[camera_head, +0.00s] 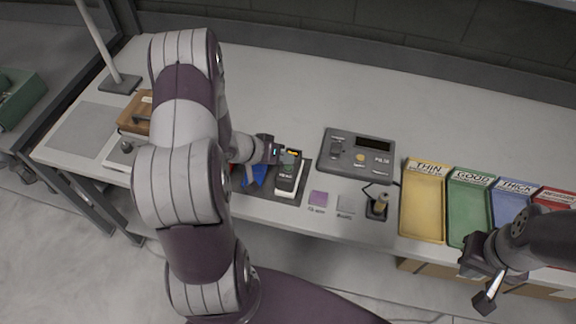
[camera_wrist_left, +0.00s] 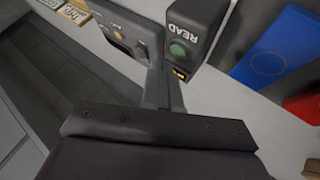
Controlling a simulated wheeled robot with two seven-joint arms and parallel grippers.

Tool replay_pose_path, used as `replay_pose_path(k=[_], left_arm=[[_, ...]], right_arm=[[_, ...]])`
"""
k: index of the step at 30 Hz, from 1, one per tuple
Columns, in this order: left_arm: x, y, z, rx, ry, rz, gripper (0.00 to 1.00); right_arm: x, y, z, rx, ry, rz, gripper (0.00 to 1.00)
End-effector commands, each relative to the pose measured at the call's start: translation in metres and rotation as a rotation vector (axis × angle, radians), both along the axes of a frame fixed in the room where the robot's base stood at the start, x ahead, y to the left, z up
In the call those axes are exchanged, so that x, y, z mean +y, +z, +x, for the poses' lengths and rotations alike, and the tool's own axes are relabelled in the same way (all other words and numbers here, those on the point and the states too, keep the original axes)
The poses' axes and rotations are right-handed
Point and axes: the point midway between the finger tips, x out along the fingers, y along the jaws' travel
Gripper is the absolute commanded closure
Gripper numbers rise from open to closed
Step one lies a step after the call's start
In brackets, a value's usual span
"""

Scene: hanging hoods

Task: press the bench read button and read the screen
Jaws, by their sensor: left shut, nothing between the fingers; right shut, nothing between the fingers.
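The screen's text is too small to read. My left gripper (camera_head: 274,151) is shut and empty, right beside the reader's screen end. In the wrist view its fingers (camera_wrist_left: 160,88) are close to the button; I cannot tell whether they touch it. My right gripper (camera_head: 486,290) is shut and empty.
A grey PULSE unit (camera_head: 345,165) with a dark display stands right of the reader. Yellow (camera_head: 422,226), green (camera_head: 468,212), blue and red labelled trays line the right. A blue piece (camera_wrist_left: 275,50) lies beside the reader. The back of the bench is clear.

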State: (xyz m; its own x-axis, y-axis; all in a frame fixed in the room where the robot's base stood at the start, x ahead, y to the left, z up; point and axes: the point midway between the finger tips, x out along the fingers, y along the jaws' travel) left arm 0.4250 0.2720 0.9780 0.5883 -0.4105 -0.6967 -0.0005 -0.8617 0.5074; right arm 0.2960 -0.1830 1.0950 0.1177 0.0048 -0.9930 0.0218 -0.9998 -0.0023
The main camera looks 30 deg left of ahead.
Motion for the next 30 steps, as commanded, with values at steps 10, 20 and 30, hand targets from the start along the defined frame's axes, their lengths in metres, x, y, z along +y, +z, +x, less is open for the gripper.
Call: replay_pose_path(k=[10, 20, 30], left_arm=[[0.0000, 0.0000, 0.0000, 0.000, 0.000, 0.000, 1.00], [-0.0001, -0.0011, 0.0000, 0.000, 0.000, 0.000, 1.00], [0.0000, -0.0084, -0.0001, 0.000, 0.000, 0.000, 1.00]], right_arm=[[0.0000, 0.0000, 0.0000, 0.000, 0.000, 0.000, 1.00], [0.0000, 0.0002, 0.0000, 0.000, 0.000, 0.000, 1.00], [0.0000, 0.0008, 0.0000, 0.000, 0.000, 0.000, 1.00]])
